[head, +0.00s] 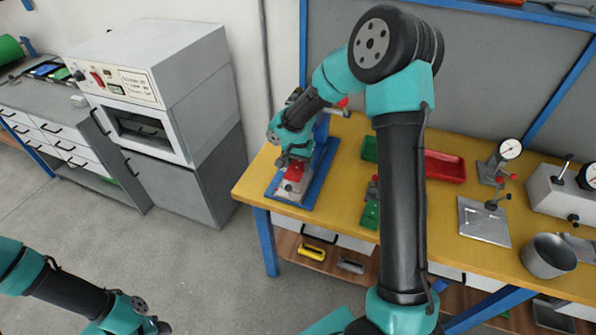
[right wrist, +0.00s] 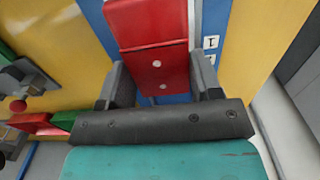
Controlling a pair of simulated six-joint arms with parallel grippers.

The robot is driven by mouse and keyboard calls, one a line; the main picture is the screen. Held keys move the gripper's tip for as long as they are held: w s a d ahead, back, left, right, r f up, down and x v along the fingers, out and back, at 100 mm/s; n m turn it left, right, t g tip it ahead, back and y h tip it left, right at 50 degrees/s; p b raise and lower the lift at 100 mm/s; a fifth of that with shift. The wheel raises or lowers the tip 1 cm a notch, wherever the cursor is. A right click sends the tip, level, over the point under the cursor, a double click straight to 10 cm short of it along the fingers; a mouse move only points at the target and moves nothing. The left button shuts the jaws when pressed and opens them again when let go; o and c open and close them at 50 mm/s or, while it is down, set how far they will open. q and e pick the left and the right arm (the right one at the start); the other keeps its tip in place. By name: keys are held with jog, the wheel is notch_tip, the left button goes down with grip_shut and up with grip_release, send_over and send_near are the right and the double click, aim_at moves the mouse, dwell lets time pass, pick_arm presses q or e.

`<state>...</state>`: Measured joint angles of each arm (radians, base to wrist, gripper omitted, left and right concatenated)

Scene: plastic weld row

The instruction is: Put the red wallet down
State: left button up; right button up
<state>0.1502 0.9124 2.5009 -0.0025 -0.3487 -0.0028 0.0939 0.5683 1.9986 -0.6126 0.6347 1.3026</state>
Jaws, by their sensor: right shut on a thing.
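The red wallet (head: 295,171) shows at the left end of the yellow workbench, over a blue base with a grey plate. My right gripper (head: 288,160) reaches down to it from above. In the right wrist view the red wallet (right wrist: 152,45) lies between the two dark fingers of my right gripper (right wrist: 160,82), which is shut on it. A blue surface with white labels shows behind the wallet. Whether the wallet touches the surface below, I cannot tell. Part of my left arm shows at the bottom left, its fingers out of view.
A red tray (head: 445,166), a dial gauge stand (head: 497,163) and a metal cup (head: 548,256) stand on the yellow workbench (head: 345,190) to the right. Green and red parts lie nearer, partly hidden by my right arm. A grey oven cabinet (head: 150,90) stands left, across open floor.

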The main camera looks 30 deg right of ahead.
aim_at(298, 171)
jog(key=shift+f, duration=1.85)
jog(key=shift+f, duration=0.1)
jog(key=o, duration=0.9)
notch_tip(298, 171, up, 12)
jog(key=shift+r, duration=0.15)
